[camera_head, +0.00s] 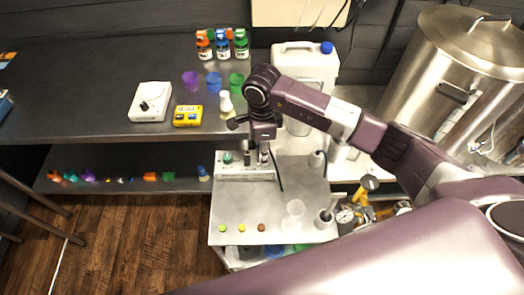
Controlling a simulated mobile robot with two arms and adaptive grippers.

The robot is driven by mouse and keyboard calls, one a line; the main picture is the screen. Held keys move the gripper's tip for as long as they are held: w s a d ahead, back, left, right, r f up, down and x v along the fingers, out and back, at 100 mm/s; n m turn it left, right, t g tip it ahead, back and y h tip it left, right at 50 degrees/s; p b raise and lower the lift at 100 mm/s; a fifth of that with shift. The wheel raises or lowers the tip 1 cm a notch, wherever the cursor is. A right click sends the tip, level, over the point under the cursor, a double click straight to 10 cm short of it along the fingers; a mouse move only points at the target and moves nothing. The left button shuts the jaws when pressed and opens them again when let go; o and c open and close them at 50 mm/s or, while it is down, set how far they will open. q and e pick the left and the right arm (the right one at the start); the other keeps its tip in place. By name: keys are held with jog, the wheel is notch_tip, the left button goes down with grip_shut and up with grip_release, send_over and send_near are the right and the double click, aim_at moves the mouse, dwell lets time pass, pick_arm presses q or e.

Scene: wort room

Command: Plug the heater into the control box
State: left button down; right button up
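A pale box with a green knob, likely the control box (231,172), sits at the back left of the metal cart top. My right gripper (258,157) points down at the box's right part, close to or touching it. Its fingertips are small and partly merged with the box, so I cannot tell whether they are open or shut. A thin black cable (279,175) hangs beside the gripper on its right. The plug and the cable's far end are not clear. I cannot identify the heater with certainty. My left gripper is not in view.
A big steel kettle (470,40) stands at the right. A white jug (307,62) is behind my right arm. The dark counter (90,110) holds a white scale (150,102), a yellow meter (188,116), cups and bottles.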

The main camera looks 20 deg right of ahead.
jog(key=shift+f, duration=0.25)
jog(key=o, duration=0.9)
jog(key=shift+r, duration=0.15)
jog(key=shift+r+p, duration=1.45)
jog(key=shift+r, duration=1.2)
jog(key=shift+r+p, duration=1.35)
jog(key=shift+r, duration=1.4)
